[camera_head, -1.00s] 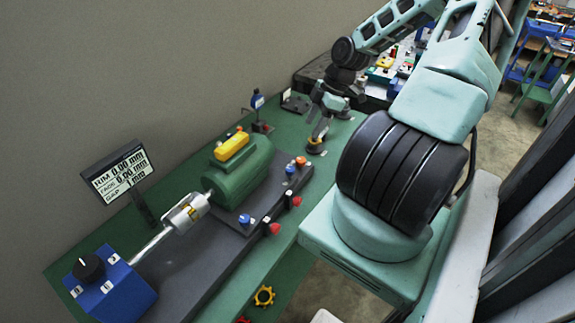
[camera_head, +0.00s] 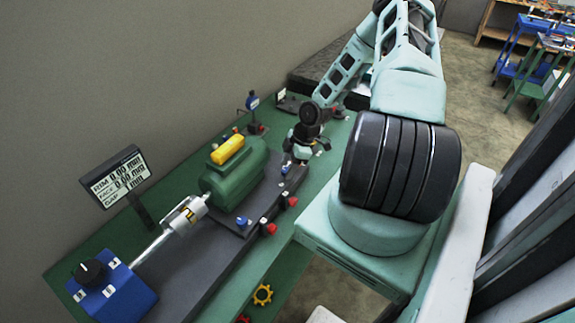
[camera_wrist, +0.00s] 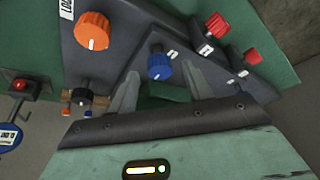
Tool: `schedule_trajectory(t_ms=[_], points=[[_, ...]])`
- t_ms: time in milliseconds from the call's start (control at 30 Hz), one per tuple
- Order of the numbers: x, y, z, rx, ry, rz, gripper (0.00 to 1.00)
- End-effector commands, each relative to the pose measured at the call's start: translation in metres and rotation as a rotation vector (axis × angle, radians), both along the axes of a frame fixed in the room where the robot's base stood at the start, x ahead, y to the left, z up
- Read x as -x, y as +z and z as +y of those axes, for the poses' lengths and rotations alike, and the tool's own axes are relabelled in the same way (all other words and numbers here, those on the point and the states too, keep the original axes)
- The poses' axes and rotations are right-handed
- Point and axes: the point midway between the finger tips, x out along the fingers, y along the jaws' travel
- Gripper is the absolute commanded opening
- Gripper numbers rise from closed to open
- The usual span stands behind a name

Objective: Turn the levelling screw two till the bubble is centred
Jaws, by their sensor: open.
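In the wrist view, a blue knob (camera_wrist: 160,66) with a small white label stands on the dark plate, just ahead of and between my open fingers. My gripper (camera_wrist: 161,82) appears empty, its two fingers apart on either side of the knob's line. I cannot read which screw is number two. In the head view, my gripper (camera_head: 301,152) is at the far right corner of the green motor's plate. The yellow level (camera_head: 228,150) lies on top of the green motor (camera_head: 236,175); its bubble is too small to make out.
An orange knob (camera_wrist: 92,30) and two red knobs (camera_wrist: 216,25) flank the blue one in the wrist view. Another blue knob (camera_head: 242,223) is at the plate's near end. A readout sign (camera_head: 116,176) and a blue box (camera_head: 112,289) stand left on the green bench.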

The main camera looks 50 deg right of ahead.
Motion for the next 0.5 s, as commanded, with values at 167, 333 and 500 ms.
schedule_trajectory(t_ms=[167, 333, 500], points=[[-0.0020, -0.0072, 0.0021, 0.002, 0.001, 0.000, 0.50], [-0.0020, -0.0079, 0.0022, 0.002, 0.001, 0.000, 0.50], [-0.0019, -0.0077, 0.0022, 0.001, 0.001, -0.001, 0.22]])
